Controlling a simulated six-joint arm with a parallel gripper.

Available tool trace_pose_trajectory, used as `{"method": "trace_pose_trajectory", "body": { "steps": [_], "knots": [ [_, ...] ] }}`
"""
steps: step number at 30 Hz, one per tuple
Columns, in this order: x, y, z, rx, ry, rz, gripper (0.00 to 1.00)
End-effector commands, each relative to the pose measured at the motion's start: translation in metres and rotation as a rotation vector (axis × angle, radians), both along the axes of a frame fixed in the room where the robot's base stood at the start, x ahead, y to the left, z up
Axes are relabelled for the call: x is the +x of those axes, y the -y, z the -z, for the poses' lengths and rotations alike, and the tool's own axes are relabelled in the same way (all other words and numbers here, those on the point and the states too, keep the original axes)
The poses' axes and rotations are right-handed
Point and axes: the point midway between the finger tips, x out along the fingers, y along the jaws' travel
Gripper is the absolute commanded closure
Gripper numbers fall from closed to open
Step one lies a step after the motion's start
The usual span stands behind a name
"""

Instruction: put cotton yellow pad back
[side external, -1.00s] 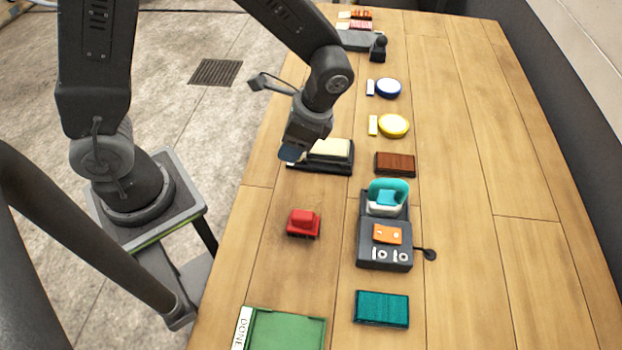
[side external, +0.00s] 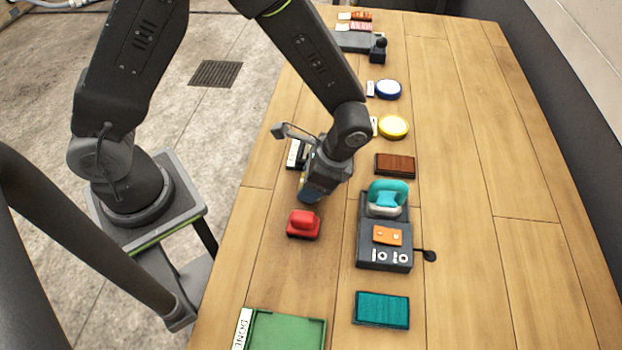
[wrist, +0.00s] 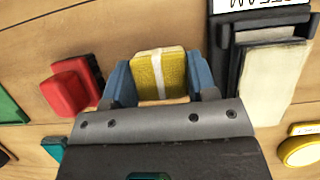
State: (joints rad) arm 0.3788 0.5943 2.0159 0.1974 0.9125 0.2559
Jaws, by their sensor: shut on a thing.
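A yellow pad (wrist: 146,78) with a white band across it sits between the two blue fingers of my gripper (wrist: 160,82) in the wrist view. The fingers are shut on its sides. In the side view my gripper (side external: 309,194) is low over the table, just behind the red block (side external: 303,224) and in front of the dark stand with a cream block; the pad is hidden there. I cannot tell whether the pad touches the table. A round yellow-rimmed dish (side external: 393,127) with a white label beside it stands further back on the right.
The dark stand (side external: 297,155) is partly hidden by my arm; its cream block (wrist: 272,80) shows in the wrist view. A brown block (side external: 395,164), a grey device (side external: 384,258), a teal pad (side external: 382,309) and a green DONE tray (side external: 285,331) stand nearby. The table's right side is clear.

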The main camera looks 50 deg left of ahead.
Motion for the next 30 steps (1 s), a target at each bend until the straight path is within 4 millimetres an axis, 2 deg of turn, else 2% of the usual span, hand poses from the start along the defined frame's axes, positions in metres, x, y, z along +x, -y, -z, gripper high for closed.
{"method": "trace_pose_trajectory", "body": {
  "steps": [3,4,11,18,22,26,30],
  "knots": [
    [0.0,0.0,0.003,0.0,0.0,0.0,0.67],
    [0.0,0.0,0.003,0.0,0.0,0.0,0.45],
    [0.0,0.0,0.003,0.0,0.0,0.0,0.23],
    [0.0,0.0,0.002,0.0,0.0,0.0,0.22],
    [0.002,0.002,-0.006,-0.001,0.002,0.0,0.22],
    [0.008,0.008,-0.025,-0.002,0.005,0.0,0.22],
    [0.017,0.016,-0.053,-0.002,0.006,0.0,0.22]
  ]
}}
